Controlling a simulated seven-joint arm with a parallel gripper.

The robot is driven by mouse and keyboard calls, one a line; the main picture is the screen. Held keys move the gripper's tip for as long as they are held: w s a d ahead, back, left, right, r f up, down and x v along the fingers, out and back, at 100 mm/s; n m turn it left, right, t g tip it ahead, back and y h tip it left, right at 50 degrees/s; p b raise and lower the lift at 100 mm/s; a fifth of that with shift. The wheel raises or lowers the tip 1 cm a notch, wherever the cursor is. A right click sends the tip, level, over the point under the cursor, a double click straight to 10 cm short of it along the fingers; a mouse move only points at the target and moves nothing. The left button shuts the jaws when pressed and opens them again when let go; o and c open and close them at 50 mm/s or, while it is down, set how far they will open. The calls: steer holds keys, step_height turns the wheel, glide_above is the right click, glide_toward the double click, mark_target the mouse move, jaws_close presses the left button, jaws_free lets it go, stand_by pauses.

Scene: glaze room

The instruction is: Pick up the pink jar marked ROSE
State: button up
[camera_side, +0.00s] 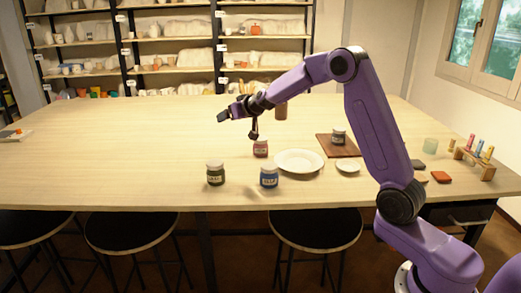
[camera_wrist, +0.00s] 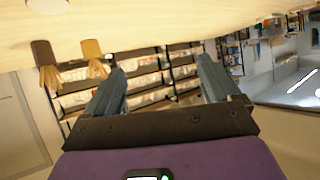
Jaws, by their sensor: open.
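A dusky pink jar (camera_side: 260,148) with a pale label stands upright on the table in the side view; its lettering is too small to read with certainty. A dark green jar (camera_side: 215,174) stands in front of it to the left, and a blue jar (camera_side: 269,177) stands in front of it. My gripper (camera_side: 237,121) is above the table, up and to the left of the pink jar, apart from it. In the wrist view my gripper (camera_wrist: 160,70) shows two spread fingers with nothing between them. No pink jar shows in that view.
A white plate (camera_side: 298,161) lies right of the pink jar. A dark jar (camera_side: 338,137) stands on a brown board (camera_side: 325,149). A small dish (camera_side: 348,166) and a rack (camera_side: 474,165) are further right. The table's left half is mostly clear.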

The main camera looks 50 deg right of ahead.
mark_target(262, 140)
steer(key=d+f+m+h, duration=0.2)
steer(key=d+m+h, duration=0.25)
steer(key=d, duration=0.95)
steer(key=shift+n+g+h, duration=0.25)
steer(key=shift+n+g, duration=0.05)
steer(key=shift+n, duration=0.15)
step_height(262, 140, down, 12)
steer(key=shift+w+f, duration=0.1)
steer(key=shift+f, duration=0.05)
steer(key=shift+x, duration=2.45)
steer(key=c, duration=1.3)
